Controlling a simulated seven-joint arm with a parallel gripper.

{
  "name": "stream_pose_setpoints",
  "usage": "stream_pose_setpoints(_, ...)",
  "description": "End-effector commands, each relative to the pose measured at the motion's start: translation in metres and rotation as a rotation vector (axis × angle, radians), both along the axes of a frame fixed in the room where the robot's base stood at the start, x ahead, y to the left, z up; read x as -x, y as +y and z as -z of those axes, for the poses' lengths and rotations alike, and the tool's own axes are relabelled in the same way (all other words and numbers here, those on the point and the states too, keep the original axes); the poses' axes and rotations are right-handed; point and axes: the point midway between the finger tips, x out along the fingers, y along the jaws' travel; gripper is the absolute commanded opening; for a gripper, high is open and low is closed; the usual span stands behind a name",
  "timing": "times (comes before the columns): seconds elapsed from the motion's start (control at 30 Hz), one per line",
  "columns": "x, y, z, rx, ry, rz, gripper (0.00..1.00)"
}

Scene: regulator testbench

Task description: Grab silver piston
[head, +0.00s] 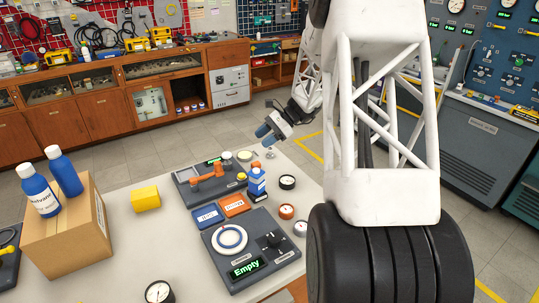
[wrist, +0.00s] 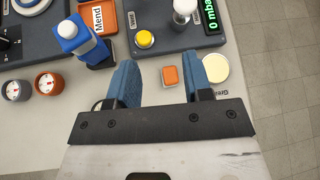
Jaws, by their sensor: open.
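My gripper (wrist: 160,75) is open and empty above the table edge, its two blue fingers apart.
A cream-topped grease tin (wrist: 214,68) sits by the right finger. A yellow button (wrist: 145,39) is on the test unit. A blue bottle (wrist: 82,40) stands to the left, near two round gauges (wrist: 47,84) (wrist: 16,90). A cardboard box (head: 65,235) occupies the table's left end.

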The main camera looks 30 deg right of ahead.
Motion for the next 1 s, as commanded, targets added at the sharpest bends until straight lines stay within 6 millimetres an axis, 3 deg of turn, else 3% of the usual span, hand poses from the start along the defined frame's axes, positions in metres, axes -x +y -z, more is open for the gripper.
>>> stream_pose_setpoints(0.3, -0.03, -0.081, 0.056, -0.182, 0.067, 0.175, 0.46)
stream_pose_setpoints(0.5, -0.04, -0.119, 0.083, -0.271, 0.09, 0.254, 0.46)
stream_pose_setpoints(0.7, -0.043, -0.136, 0.095, -0.308, 0.1, 0.288, 0.46)
stream_pose_setpoints(1.0, -0.043, -0.137, 0.096, -0.311, 0.1, 0.29, 0.46)
